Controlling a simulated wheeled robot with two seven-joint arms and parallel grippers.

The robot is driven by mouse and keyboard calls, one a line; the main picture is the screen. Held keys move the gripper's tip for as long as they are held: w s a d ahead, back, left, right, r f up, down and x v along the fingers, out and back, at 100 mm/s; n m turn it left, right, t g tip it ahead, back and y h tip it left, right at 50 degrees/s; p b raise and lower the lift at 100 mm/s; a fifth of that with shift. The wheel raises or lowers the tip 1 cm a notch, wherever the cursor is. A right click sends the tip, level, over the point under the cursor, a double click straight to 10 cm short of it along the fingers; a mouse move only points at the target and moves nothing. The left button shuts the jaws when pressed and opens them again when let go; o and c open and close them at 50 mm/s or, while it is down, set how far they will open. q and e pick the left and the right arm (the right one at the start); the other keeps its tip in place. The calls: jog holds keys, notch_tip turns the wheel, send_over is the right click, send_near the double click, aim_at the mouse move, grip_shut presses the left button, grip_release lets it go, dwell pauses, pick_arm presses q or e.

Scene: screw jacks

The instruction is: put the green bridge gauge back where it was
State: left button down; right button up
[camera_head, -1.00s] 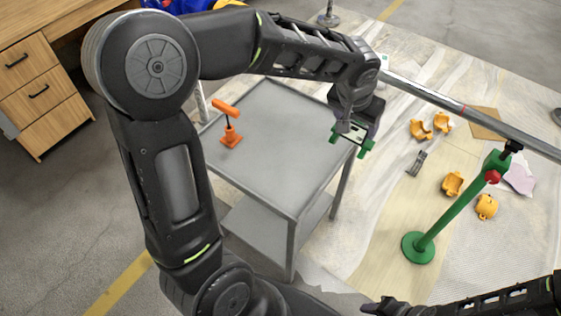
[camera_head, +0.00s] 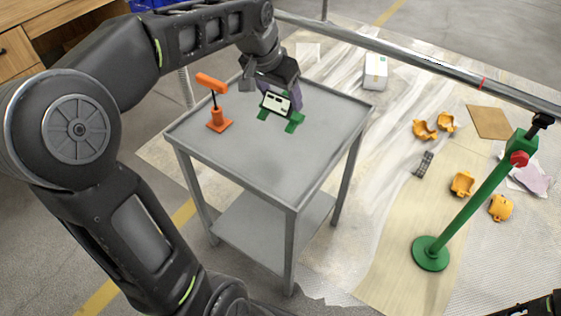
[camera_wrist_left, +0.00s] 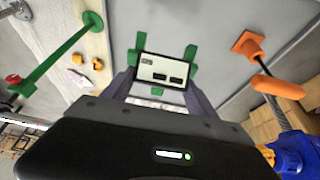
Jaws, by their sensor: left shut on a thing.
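The green bridge gauge (camera_head: 294,122), with green feet and a pale display face, is at the grey cart top near its back middle. I cannot tell whether its feet touch the top or hang just above. My left gripper (camera_head: 279,90) is shut on it from above and behind. In the left wrist view, the gauge (camera_wrist_left: 190,56) sits between the fingers (camera_wrist_left: 160,88), its display facing the camera and its green feet pointing away. My right gripper is out of view; only a dark bit of my right arm shows at the bottom right corner.
An orange tool on a square base (camera_head: 218,118) stands on the cart (camera_head: 290,165), left of the gauge. The cart's front and right are clear. A green screw jack (camera_head: 470,205) holds a long pipe at right. Orange pieces (camera_head: 462,184) lie on the floor.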

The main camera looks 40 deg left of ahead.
pick_arm(q)
jog(key=shift+a+r, duration=0.1)
jog(key=shift+f+b, duration=0.45)
jog(key=shift+f, duration=2.7)
jog(key=shift+f+b, duration=0.35)
jog(key=shift+f, duration=1.55)
jog(key=shift+f, duration=0.2)
jog(key=shift+c, duration=1.2)
grip_release()
